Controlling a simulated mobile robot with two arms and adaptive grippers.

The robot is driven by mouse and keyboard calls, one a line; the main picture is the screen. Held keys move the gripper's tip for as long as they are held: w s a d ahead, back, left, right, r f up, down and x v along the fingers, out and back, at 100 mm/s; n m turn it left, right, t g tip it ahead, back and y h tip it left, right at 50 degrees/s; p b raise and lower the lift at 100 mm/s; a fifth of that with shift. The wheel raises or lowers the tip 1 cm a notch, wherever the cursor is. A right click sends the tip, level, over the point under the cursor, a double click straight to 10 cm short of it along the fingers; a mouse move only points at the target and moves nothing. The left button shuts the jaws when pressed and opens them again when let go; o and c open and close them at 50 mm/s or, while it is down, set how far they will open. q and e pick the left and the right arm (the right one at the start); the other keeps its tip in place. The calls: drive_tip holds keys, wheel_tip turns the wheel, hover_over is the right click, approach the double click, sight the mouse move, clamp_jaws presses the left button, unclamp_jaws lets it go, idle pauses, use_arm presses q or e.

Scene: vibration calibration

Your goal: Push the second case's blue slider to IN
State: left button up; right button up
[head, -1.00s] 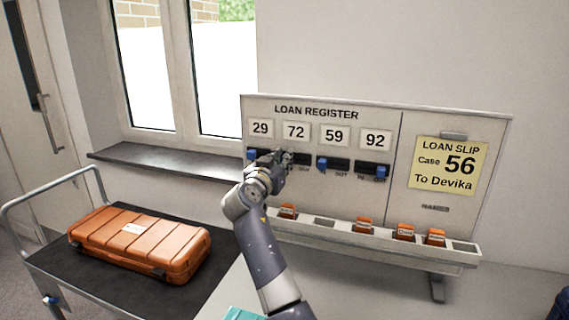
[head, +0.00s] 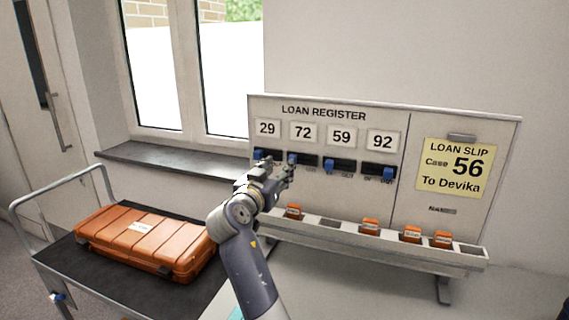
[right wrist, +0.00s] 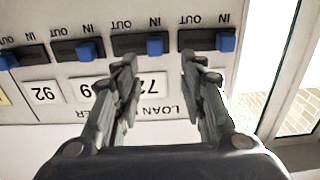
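The loan register board (head: 325,190) stands upright with plates 29, 72, 59 and 92, each above a dark slot. The second case's blue slider (head: 292,159), under plate 72, sits at the left end of its slot. In the right wrist view, which is upside down, this slider (right wrist: 155,46) is at the slot's IN end. My right gripper (head: 277,174) is just below and in front of that slot. Its fingers (right wrist: 163,75) are spread, with nothing between them, and appear apart from the slider. My left gripper is not in view.
Sliders 29 (head: 259,154) and 59 (head: 329,166) are at their left ends; slider 92 (head: 390,173) is at the right. A ledge with orange tags (head: 370,227) runs below. An orange case (head: 145,242) lies on a trolley (head: 75,262) at left.

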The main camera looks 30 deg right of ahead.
drive_tip(key=v, duration=0.5)
drive_tip(key=shift+a, duration=0.1)
idle(0.4)
